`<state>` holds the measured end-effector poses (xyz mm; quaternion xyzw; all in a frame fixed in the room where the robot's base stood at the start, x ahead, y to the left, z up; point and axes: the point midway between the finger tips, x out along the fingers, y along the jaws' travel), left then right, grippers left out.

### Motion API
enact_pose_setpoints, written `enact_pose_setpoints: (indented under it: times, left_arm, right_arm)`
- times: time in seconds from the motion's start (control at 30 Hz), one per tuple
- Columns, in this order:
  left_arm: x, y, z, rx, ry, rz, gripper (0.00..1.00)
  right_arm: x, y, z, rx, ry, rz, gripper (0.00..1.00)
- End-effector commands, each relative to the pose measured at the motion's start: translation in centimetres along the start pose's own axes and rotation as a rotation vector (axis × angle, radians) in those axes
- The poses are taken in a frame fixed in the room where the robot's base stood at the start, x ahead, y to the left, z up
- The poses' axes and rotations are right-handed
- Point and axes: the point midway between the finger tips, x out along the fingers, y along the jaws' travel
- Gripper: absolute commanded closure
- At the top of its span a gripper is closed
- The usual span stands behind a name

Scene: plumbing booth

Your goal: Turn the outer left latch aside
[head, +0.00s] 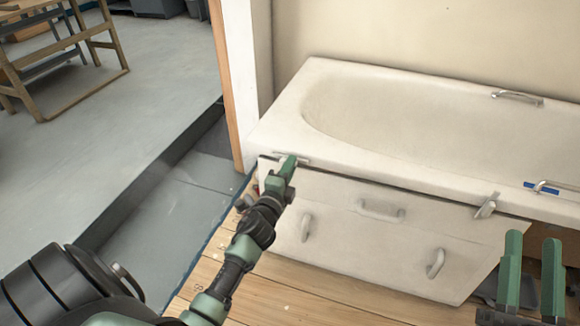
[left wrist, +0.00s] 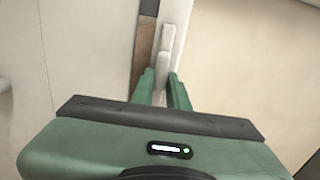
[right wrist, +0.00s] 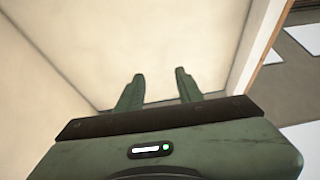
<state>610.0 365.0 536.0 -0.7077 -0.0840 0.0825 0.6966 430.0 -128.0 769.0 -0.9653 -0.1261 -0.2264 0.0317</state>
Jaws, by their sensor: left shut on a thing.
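The outer left latch, a small light-grey bar (left wrist: 167,42), shows between my left fingers in the left wrist view. My left gripper (head: 290,162) is shut on it at the top left corner of the white bath panel (head: 345,235), just under the tub rim; it also shows in the left wrist view (left wrist: 166,88). In the head view the gripper hides most of the latch. My right gripper (head: 533,250) is open and empty in front of the bath's right side; its spread fingers also show in the right wrist view (right wrist: 160,90).
Another grey latch (head: 487,206) sits at the panel's upper right. The panel carries several handles, including one at its left (head: 306,228). The white bathtub (head: 285,110) stands above it. Right of the panel is a dark opening. Wooden boards (head: 330,290) lie in front.

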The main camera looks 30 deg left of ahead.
Motion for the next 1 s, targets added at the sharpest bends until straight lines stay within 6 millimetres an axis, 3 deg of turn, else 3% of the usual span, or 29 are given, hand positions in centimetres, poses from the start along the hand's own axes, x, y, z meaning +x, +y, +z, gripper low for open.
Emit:
enact_pose_setpoints:
  times: [0.17, 0.2, 0.27, 0.67, 1.0]
  left_arm:
    - [0.0, 0.1, -0.1, -0.001, 0.002, 0.001, 1.00]
    - [0.0, 0.1, -0.1, -0.001, 0.002, 0.001, 0.79]
    - [0.0, 0.0, -0.1, -0.002, 0.002, 0.001, 0.64]
    - [-0.7, 0.1, -0.1, -0.002, 0.001, 0.003, 0.64]
    - [-6.1, 0.1, -0.1, -0.004, 0.001, 0.003, 0.64]
  right_arm:
    - [0.0, 0.0, 0.0, 0.000, 0.000, 0.000, 0.64]
    - [0.0, 0.0, 0.0, 0.001, 0.000, 0.000, 0.64]
    - [0.0, 0.0, 0.0, 0.001, 0.000, 0.000, 0.64]
    - [0.1, 0.0, 0.1, 0.000, -0.008, 0.000, 0.64]
    - [-0.5, 0.6, 3.6, -0.008, -0.201, 0.011, 0.64]
